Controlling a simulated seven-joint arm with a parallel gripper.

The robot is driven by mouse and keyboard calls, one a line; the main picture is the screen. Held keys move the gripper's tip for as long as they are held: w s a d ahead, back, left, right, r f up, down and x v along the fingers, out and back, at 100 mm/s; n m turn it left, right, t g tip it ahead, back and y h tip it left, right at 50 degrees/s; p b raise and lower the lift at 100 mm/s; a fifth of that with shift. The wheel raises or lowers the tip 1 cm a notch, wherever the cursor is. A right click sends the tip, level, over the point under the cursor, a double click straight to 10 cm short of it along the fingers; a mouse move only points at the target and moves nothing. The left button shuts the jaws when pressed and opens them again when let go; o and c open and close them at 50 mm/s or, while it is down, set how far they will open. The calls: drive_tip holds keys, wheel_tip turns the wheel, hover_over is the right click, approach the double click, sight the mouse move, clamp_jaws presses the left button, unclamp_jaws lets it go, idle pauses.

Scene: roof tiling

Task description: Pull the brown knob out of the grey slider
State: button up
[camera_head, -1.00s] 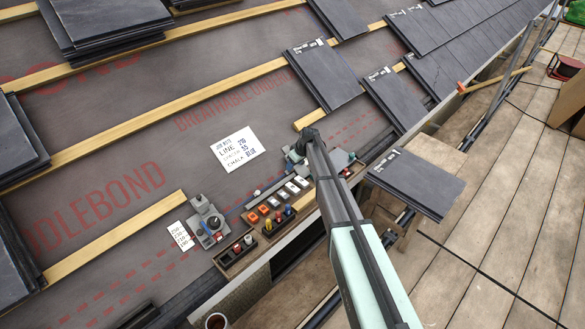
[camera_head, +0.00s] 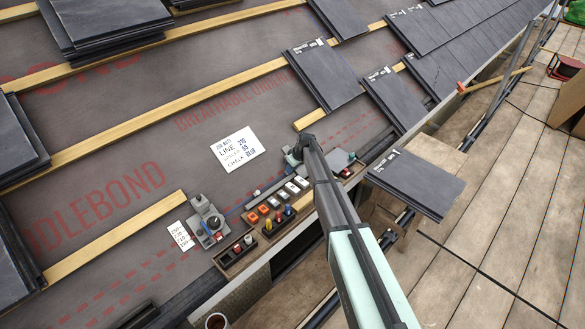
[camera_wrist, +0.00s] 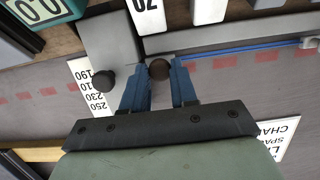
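In the wrist view, the brown knob (camera_wrist: 159,69) sits between the two blue fingertips of my gripper (camera_wrist: 160,76). The fingers lie close on either side of it; I cannot tell whether both press on it. Grey metal of the slider unit (camera_wrist: 112,38) lies just above and to the left of the knob, with a black knob (camera_wrist: 102,81) at its lower left. In the head view, my gripper (camera_head: 300,154) is low over the grey parts, and my arm hides the brown knob.
A number card (camera_wrist: 84,75) lies by the black knob. In the head view, trays of coloured blocks (camera_head: 272,211) and another grey device (camera_head: 209,222) stand left of my arm. A job-notes card (camera_head: 234,149) lies on the membrane. Slates (camera_head: 418,183) are to the right.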

clamp_jaws()
drive_tip(key=s+a, duration=0.3)
drive_tip(key=shift+s+a, duration=0.1)
drive_tip(key=shift+s, duration=0.05)
drive_tip(key=o, duration=0.6)
unclamp_jaws()
drive_tip(key=shift+c, duration=0.2)
drive_tip(key=v, duration=1.3)
drive_tip(key=shift+r, duration=0.4)
